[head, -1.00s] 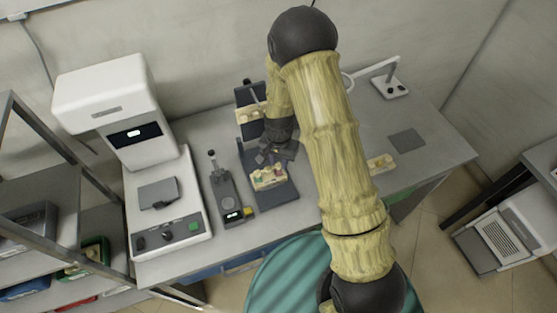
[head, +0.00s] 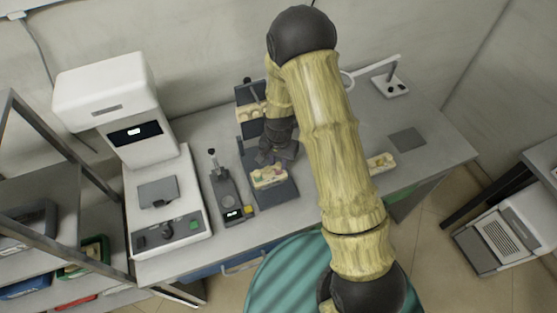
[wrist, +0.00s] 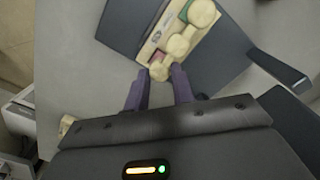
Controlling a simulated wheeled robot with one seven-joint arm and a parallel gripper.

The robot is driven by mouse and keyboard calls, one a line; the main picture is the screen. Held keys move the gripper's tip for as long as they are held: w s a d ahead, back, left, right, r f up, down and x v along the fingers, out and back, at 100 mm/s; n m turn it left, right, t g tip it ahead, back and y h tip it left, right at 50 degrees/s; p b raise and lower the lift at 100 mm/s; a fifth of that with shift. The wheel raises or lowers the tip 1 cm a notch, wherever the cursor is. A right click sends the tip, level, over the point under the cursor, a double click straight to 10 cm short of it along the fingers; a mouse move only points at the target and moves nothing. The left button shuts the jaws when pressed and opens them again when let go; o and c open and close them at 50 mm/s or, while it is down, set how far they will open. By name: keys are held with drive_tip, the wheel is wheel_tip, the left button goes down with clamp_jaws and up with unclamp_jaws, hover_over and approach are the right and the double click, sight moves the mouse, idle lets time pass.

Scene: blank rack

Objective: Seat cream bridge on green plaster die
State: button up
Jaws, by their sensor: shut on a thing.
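My gripper (wrist: 158,84) points at a cream dental model (wrist: 150,47) in the wrist view. Its fingers are shut on the near end of the cream bridge (wrist: 160,71), a row of rounded tooth shapes. The bridge runs away along the right side of the model, over or beside it; contact is unclear. The green plaster die (wrist: 184,13) shows at the far part of the model, left of the largest rounded shape. A reddish die (wrist: 157,56) shows near the fingertips. In the head view my gripper (head: 272,160) is just above the model (head: 269,178).
The model rests on a dark stand (head: 286,190) with an upright post. A small grey device (head: 228,196) and a white machine (head: 168,215) stand left. A second cream model (head: 382,163) lies right, partly behind my arm. A dark rack (head: 250,92) stands behind.

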drive_tip(key=shift+f+b, duration=0.35)
drive_tip(key=shift+f, duration=0.25)
drive_tip(key=shift+r+p, duration=0.3)
drive_tip(key=shift+r, duration=0.05)
drive_tip(key=shift+w, duration=0.1)
idle(0.5)
drive_tip(key=shift+f, duration=0.1)
idle(1.3)
drive_tip(key=shift+f, duration=0.25)
drive_tip(key=shift+f+b, duration=0.45)
drive_tip(key=shift+f, duration=0.05)
drive_tip(key=o, duration=1)
drive_tip(key=shift+o, duration=0.2)
drive_tip(key=shift+r, duration=0.15)
